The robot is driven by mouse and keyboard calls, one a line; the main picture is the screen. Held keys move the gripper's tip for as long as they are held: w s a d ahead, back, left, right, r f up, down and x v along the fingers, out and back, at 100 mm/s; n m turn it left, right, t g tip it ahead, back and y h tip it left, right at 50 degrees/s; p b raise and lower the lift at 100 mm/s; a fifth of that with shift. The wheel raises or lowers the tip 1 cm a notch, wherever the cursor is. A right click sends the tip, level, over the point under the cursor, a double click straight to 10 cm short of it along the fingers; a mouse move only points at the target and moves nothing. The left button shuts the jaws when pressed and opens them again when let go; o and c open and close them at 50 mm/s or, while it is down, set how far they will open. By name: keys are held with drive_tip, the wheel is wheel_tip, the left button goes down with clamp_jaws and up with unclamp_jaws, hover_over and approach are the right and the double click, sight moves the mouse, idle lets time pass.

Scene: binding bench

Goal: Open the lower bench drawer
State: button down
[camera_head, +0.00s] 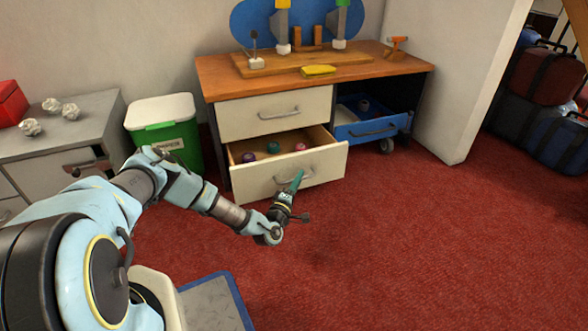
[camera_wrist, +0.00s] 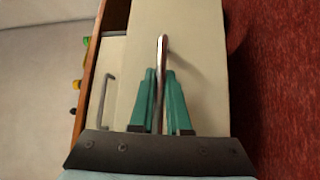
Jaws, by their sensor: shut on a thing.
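The lower bench drawer (camera_head: 316,173) has a cream front and stands partly pulled out of the wooden-topped bench (camera_head: 222,75). Small dark, teal and red round things lie inside it. My gripper (camera_head: 298,178) is at the drawer's front, with its teal fingers on the drawer handle (camera_wrist: 163,50). In the wrist view the fingers (camera_wrist: 160,88) are on either side of the metal bar handle and shut on it. Part of the handle is hidden by the fingers in the head view. The upper drawer (camera_head: 245,117) is closed above it.
A blue drawer (camera_head: 370,131) with a caster stands to the right under the bench. A green bin with a white lid (camera_head: 160,111) and a grey cabinet (camera_head: 50,144) stand left. Red carpet (camera_head: 420,230) in front is clear.

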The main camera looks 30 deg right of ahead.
drive_tip(key=s+a+p, duration=0.1)
drive_tip(key=s, duration=0.6)
drive_tip(key=shift+s+p, duration=0.2)
drive_tip(key=shift+p, duration=0.2)
